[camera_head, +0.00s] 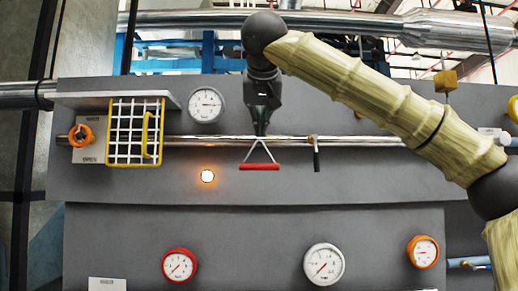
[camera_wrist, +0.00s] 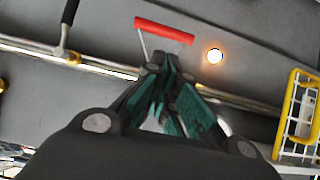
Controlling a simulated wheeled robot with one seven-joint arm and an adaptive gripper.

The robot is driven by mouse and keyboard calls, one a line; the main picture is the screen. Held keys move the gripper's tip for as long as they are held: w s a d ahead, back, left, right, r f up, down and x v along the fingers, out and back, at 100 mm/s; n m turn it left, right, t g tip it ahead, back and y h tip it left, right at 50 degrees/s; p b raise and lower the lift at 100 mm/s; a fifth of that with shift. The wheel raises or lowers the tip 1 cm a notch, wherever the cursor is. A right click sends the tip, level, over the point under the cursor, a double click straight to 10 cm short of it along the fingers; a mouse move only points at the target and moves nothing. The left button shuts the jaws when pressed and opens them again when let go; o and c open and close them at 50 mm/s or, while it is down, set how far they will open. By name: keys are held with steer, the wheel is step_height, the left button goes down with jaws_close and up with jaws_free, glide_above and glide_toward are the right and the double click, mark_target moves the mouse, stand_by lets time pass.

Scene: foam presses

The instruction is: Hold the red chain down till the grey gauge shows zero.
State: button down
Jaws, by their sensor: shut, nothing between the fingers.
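The red pull (camera_head: 260,166) is a red bar on a triangle of thin metal, hanging just below a shiny horizontal pipe; no chain links show. It also appears at the top of the wrist view (camera_wrist: 163,30). My gripper (camera_head: 261,130) is shut and empty, pointing down, with its tips at the pipe just above the triangle's apex. In the wrist view the closed fingertips (camera_wrist: 168,62) appear close to the triangle; contact is unclear. Two gauges have greyish rims: one upper left (camera_head: 205,104), one low centre (camera_head: 323,264). Their numbers are too small to read.
A lit orange lamp (camera_head: 207,176) is left of the pull. A black lever (camera_head: 316,155) hangs right of it. A yellow-framed wire guard (camera_head: 112,132) stands at left. Red-rimmed (camera_head: 179,265) and orange-rimmed (camera_head: 424,252) gauges sit low. The panel below the pull is clear.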

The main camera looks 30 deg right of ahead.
steer(key=shift+w, duration=0.15)
steer(key=p+x, duration=0.4)
steer(key=x, duration=0.6)
stand_by(0.4)
